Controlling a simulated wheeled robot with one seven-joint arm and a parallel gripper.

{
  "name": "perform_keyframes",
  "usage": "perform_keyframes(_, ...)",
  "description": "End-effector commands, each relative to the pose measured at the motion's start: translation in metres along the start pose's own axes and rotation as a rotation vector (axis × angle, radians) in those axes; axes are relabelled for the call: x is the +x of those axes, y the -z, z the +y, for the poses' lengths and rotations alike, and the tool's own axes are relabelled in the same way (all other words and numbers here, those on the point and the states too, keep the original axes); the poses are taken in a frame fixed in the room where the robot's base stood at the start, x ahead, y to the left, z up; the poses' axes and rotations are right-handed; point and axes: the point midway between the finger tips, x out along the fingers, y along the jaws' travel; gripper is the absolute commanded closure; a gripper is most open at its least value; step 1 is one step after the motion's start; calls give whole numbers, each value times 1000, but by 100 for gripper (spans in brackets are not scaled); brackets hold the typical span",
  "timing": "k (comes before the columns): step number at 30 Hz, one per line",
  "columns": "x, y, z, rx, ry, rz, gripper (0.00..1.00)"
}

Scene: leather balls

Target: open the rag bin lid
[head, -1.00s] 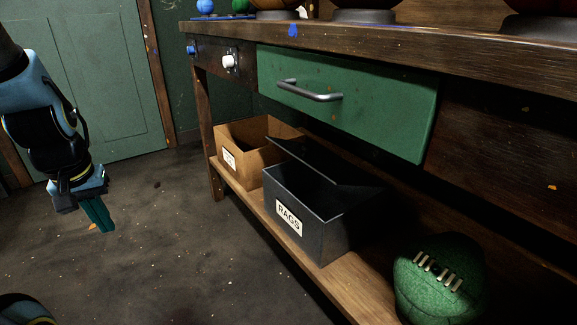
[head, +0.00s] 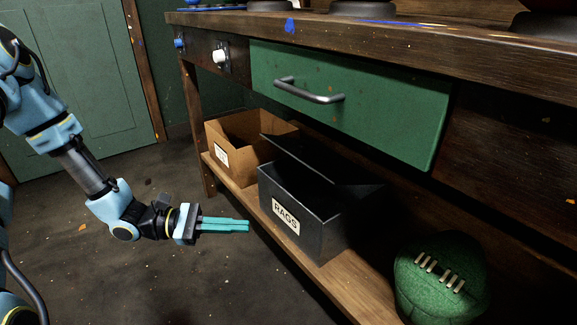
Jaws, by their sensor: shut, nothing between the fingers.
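The rag bin (head: 325,228) is a dark box with a white RAGS label (head: 286,216) on its front, standing on the low wooden shelf under the bench. Its dark lid (head: 310,160) is tilted up at an angle, and a gap shows between the lid and the box's front rim. My gripper (head: 248,226) is in front of the bin, to the left of the label. Its teal fingers are together, level, and point right toward the bin. Nothing is between them. Whether the fingertips touch the bin cannot be told.
A brown cardboard box (head: 222,135) stands on the shelf (head: 262,213) left of the bin. A green laced ball (head: 440,278) lies to the right. A green drawer (head: 350,105) with a metal handle (head: 310,92) is above the bin. The floor (head: 190,280) in front is clear.

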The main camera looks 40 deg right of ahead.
Motion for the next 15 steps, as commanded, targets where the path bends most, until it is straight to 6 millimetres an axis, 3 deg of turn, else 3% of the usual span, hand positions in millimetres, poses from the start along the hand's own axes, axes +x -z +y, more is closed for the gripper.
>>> perform_keyframes(3, 22, 13, 28, -81, -207, -141, 100)
perform_keyframes(7, 32, 30, 56, -152, -421, -246, 100)
perform_keyframes(15, 32, 56, 80, -223, -664, -324, 100)
